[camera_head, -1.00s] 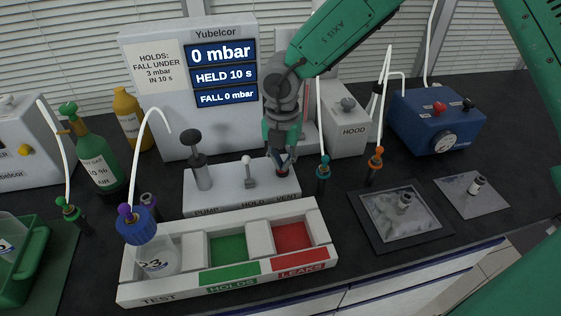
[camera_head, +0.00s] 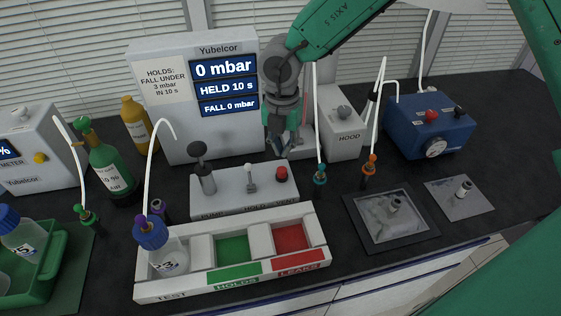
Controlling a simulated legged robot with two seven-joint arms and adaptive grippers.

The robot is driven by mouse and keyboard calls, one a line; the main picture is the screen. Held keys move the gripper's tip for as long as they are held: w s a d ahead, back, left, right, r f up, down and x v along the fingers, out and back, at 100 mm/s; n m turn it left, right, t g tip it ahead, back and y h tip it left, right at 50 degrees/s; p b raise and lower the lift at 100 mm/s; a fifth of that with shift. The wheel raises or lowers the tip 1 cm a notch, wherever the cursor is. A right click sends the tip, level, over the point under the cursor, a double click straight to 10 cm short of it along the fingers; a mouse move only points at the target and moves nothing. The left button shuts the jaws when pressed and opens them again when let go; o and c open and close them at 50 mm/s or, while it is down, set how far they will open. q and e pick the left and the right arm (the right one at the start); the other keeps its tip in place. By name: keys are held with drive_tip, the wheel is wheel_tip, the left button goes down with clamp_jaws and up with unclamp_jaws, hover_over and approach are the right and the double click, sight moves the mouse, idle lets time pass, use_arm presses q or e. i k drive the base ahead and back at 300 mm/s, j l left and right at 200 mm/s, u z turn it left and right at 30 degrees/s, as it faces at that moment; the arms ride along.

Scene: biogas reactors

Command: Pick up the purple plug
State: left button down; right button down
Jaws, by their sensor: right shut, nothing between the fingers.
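A small purple plug (camera_head: 142,219) with a white tube rising from it sits on the blue cap (camera_head: 150,235) of a clear bottle (camera_head: 170,256). The bottle stands in the TEST bay of the white three-bay rack (camera_head: 185,287). My right gripper (camera_head: 281,155) is shut and empty above the red VENT button (camera_head: 281,174), to the right of the plug and farther back. A gap shows between the fingertips and the button. My left gripper is not in view.
The Yubelcor panel (camera_head: 175,125) reads 0 mbar, HELD 10 s, FALL 0 mbar. The rack's green and red bays are empty. A purple-topped holder (camera_head: 158,210) stands behind the bottle. Teal (camera_head: 319,176) and orange (camera_head: 369,168) plugs with tubes stand right.

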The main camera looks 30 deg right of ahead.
sight(139, 219)
drive_tip(key=k, duration=1)
